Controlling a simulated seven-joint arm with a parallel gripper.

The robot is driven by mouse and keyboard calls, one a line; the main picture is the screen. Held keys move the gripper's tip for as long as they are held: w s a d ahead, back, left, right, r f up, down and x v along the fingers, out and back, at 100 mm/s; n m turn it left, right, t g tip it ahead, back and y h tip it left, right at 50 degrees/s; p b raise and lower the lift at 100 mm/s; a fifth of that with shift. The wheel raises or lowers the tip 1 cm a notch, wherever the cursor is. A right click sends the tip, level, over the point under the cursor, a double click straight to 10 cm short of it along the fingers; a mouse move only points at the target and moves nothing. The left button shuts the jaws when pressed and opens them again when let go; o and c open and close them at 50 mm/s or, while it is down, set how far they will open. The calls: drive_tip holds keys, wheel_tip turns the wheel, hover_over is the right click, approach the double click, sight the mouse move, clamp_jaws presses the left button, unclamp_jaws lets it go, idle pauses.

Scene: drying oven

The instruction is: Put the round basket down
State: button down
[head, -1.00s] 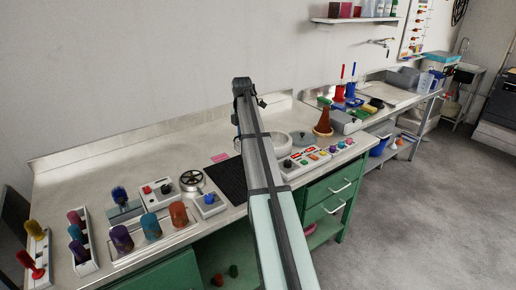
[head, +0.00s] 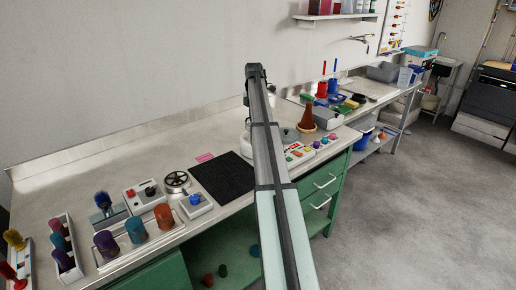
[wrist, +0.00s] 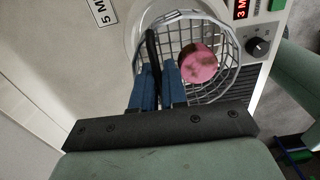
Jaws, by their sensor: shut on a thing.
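In the wrist view a round wire basket (wrist: 226,84) hangs at my gripper (wrist: 157,72). Its blue fingers are shut on the basket's dark upright handle. A round pink piece (wrist: 199,63) lies inside the basket. Under and behind the basket is a pale unit with a curved rim (wrist: 133,28); I cannot tell whether the basket touches it. In the head view my arm hides the basket and the gripper's fingers.
The pale unit carries a red display (wrist: 241,9) and a black knob (wrist: 258,47). In the head view a black mat (head: 222,178), a control panel (head: 312,149) and a brown cone-shaped bottle (head: 306,120) stand around my arm. Coloured cups crowd the left end.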

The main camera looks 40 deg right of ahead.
drive_tip(key=shift+f, duration=0.55)
wheel_tip(320, 180, down, 9)
drive_tip(key=shift+r, duration=0.1)
drive_tip(key=shift+f, duration=0.25)
drive_tip(key=c, duration=1.2)
unclamp_jaws()
drive_tip(key=shift+o, duration=0.2)
drive_tip(key=shift+r, duration=0.1)
wheel_tip(320, 180, up, 12)
drive_tip(key=shift+r, duration=0.1)
